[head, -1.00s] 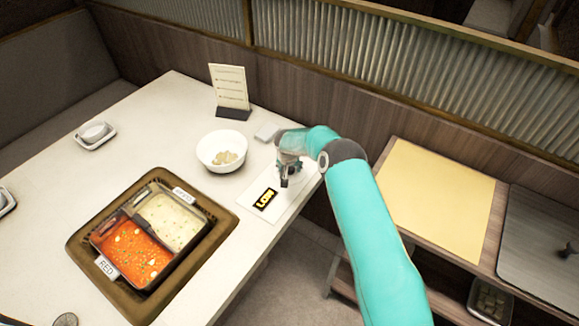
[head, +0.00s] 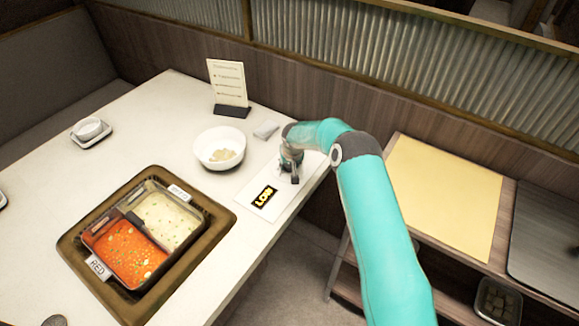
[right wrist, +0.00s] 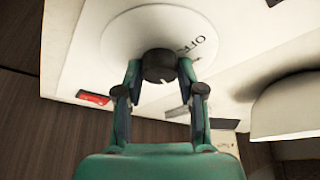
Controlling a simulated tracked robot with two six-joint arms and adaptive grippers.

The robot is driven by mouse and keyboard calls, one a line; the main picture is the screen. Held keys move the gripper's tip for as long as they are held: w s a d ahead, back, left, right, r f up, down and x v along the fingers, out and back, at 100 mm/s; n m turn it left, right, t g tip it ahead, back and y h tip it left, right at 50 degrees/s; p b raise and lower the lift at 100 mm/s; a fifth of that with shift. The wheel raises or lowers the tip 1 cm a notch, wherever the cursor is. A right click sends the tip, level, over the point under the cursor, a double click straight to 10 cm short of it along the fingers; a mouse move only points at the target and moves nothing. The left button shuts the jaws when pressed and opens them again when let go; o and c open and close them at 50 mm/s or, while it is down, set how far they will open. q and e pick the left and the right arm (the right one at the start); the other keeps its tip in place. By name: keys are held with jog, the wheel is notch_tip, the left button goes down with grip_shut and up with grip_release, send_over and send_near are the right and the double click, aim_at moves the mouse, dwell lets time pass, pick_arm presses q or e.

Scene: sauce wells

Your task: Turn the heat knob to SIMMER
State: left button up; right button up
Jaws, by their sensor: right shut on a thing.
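The heat knob (right wrist: 160,65) is a short dark cylinder with a pale pointer line, on a round white dial (right wrist: 122,40) with the word OFF printed on it. My right gripper (right wrist: 160,75) is shut on the knob, one finger on each side. In the head view my right gripper (head: 291,172) is over the far end of the white control panel (head: 272,212) and hides the knob. The panel's display (head: 265,196) reads LOW in yellow on black. I cannot see a SIMMER mark. My left gripper is out of view.
A white bowl (head: 200,152) with pale pieces stands left of the panel. A card stand (head: 228,85) is behind it. The hotpot (head: 207,225), with red and pale broths, sits at the front left. A wooden side table (head: 400,148) is at right.

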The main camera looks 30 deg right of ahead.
jog(key=o, duration=1.1)
jog(key=shift+r, duration=0.15)
jog(key=v, duration=1.1)
jog(key=shift+s+a+r, duration=0.15)
jog(key=shift+s+r, duration=0.05)
jog(key=shift+r, duration=0.1)
